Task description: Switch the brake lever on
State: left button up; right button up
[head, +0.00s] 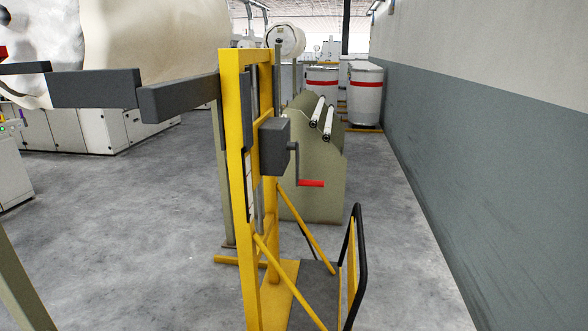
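A crank-like lever with a red grip (311,183) hangs from the right side of a dark grey box (274,146). The box is mounted on an upright yellow frame (236,190) in the middle of the view. The lever's arm points down and its red grip sticks out to the right. It is the only lever I make out clearly, and I cannot tell whether it is the brake lever or whether it is on. Neither of my grippers shows in the head view.
Dark grey beams (180,97) reach left from the yellow frame at its upper part. A black-railed handle (358,265) stands at its foot. Behind are an olive machine with rollers (318,195) and white drums (366,100).

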aim_at(303, 233)
jog(key=i+l+u, duration=0.4)
jog(key=l, duration=0.2)
jog(key=i+l+u, duration=0.3)
jog(key=l+u, duration=0.15)
jog(key=l, duration=0.25)
jog(key=i+l+u, duration=0.2)
jog(key=l+u, duration=0.2)
jog(key=l, duration=0.35)
jog(key=i+l+u, duration=0.1)
jog(key=l+u, duration=0.35)
jog(key=l, duration=0.35)
jog(key=k+l+u, duration=0.1)
jog(key=l+u, duration=0.3)
jog(key=l, duration=0.4)
jog(key=l+u, duration=0.35)
jog(key=l, duration=0.5)
jog(key=l+u, duration=0.2)
jog(key=l, duration=1.5)
jog(key=k, duration=0.05)
